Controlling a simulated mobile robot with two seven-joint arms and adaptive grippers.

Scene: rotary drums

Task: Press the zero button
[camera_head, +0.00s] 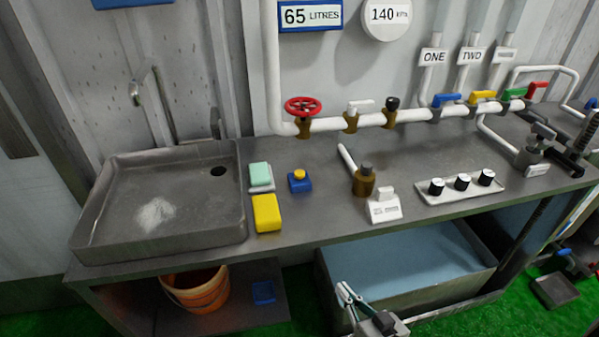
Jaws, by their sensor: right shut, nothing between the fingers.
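No button with a readable "zero" label shows. A small blue box with a round yellow button (300,176) sits on the grey bench, right of the sink. A white block with a raised white top piece (385,207) stands near the bench's front edge; its small print is too small to read. I cannot tell which is the zero button. My right gripper (345,292) is at the bottom of the view, in front of the bench and below its top, apart from both. Its fingers are shut and empty. My left gripper is not in view.
A metal sink (160,205) fills the left of the bench. A yellow sponge (266,213), a brass fitting with a pipe (365,181) and a panel with three black knobs (461,187) stand nearby. White pipes with coloured valves run behind. A blue-filled tank (410,262) is below.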

